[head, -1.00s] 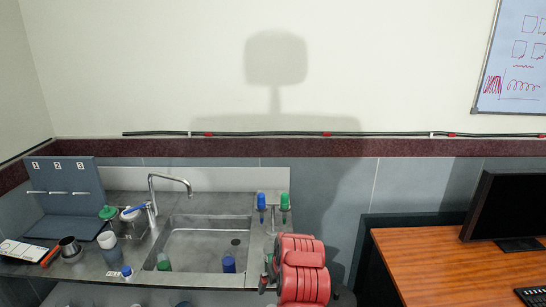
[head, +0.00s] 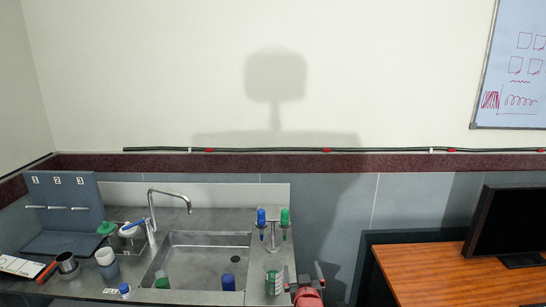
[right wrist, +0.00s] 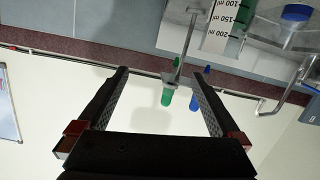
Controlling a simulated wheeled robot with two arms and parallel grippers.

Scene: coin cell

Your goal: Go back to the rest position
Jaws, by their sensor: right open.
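My right gripper (head: 302,268) shows at the bottom of the head view, just right of the counter's right end. Its two fingers point up and stand apart. In the right wrist view the fingers of the right gripper (right wrist: 160,82) are wide open, and no held object shows between them. A clear graduated beaker (head: 273,272) with green on it stands on the counter, left of my right gripper and apart from it. My left gripper is not in view.
A small stand holds a blue dropper (head: 262,216) and a green dropper (head: 285,216). The sink (head: 205,258) holds a blue-topped item (head: 228,281). A tap (head: 152,210) rises behind it. A wooden desk (head: 425,275) with a monitor (head: 508,225) is at right.

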